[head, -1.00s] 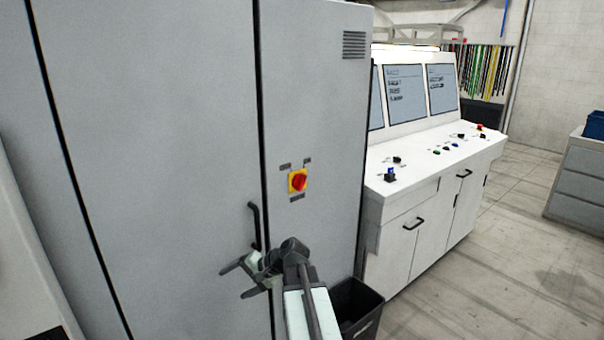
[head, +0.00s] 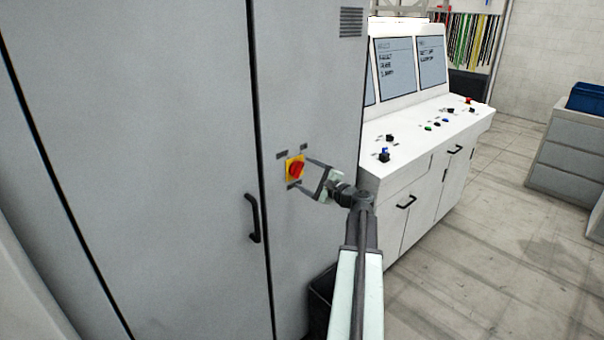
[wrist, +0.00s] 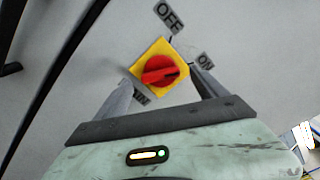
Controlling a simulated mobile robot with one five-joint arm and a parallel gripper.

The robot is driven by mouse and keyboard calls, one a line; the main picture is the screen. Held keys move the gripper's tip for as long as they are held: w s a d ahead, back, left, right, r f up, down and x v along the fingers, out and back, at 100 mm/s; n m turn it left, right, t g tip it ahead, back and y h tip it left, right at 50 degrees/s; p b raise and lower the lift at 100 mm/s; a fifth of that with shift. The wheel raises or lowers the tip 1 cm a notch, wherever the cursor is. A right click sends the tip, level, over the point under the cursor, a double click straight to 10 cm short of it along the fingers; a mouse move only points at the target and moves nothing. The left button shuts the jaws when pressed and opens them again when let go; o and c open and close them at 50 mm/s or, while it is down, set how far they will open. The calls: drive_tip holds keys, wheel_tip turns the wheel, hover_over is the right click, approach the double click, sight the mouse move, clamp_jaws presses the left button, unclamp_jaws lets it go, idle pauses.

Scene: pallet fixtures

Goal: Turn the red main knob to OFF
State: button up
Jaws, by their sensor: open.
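The red main knob (head: 295,170) sits on a yellow square plate on the grey cabinet door. It also shows in the wrist view (wrist: 160,71), its grip bar lying nearly level in the picture, pointing toward the ON label (wrist: 205,61). The OFF label (wrist: 169,17) is above the plate in that view. A third label at lower left is partly hidden by a finger. My gripper (head: 306,174) is open, with its fingers reaching toward the knob from the right, one on each side. Whether they touch the knob or plate I cannot tell.
A black door handle (head: 252,218) is on the cabinet left of the knob. A white control console (head: 425,135) with screens and buttons stands to the right. A dark bin (head: 321,300) is below my arm.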

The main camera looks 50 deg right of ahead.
sight(298, 169)
drive_tip(key=w, duration=0.2)
drive_tip(key=shift+w+d, duration=0.2)
drive_tip(key=shift+w, duration=0.1)
drive_tip(key=c, duration=1.2)
drive_tip(key=shift+s+a, duration=0.2)
drive_tip(key=shift+a, duration=0.15)
drive_tip(key=shift+c, duration=0.8)
drive_tip(key=shift+w+d, duration=0.15)
drive_tip(key=shift+d, duration=0.05)
drive_tip(key=shift+n, duration=0.3)
drive_tip(key=n, duration=0.5)
drive_tip(key=shift+d+r, duration=0.1)
drive_tip(key=n, duration=0.6)
drive_tip(key=shift+n, duration=0.3)
